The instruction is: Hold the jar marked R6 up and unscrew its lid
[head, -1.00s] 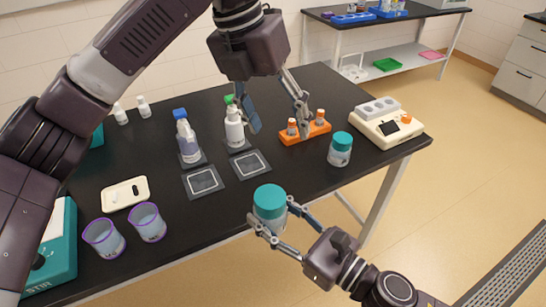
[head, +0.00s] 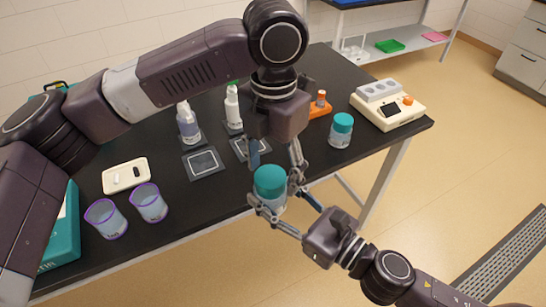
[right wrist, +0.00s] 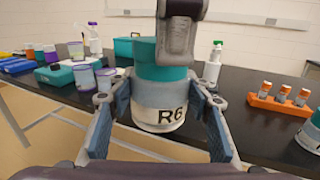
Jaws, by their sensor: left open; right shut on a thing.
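The jar marked R6 (right wrist: 160,112) has a teal lid (head: 270,180) and a clear body with a white label. My right gripper (head: 273,203) is shut on the jar's body and holds it upright, off the bench, in front of the bench's front edge. The lid is on the jar. My left gripper (head: 277,168) points down with its fingers open, spread on either side of the lid. In the right wrist view, a dark part of the left gripper hides some of the lid. Whether the left fingers touch the lid cannot be told.
A similar teal-lidded jar (head: 341,130) stands on the black bench (head: 225,205) near a white device (head: 387,104) and an orange rack (head: 319,108). Two bottles, two dark square pads, a white tray (head: 126,175) and two purple-rimmed beakers (head: 150,203) stand farther left.

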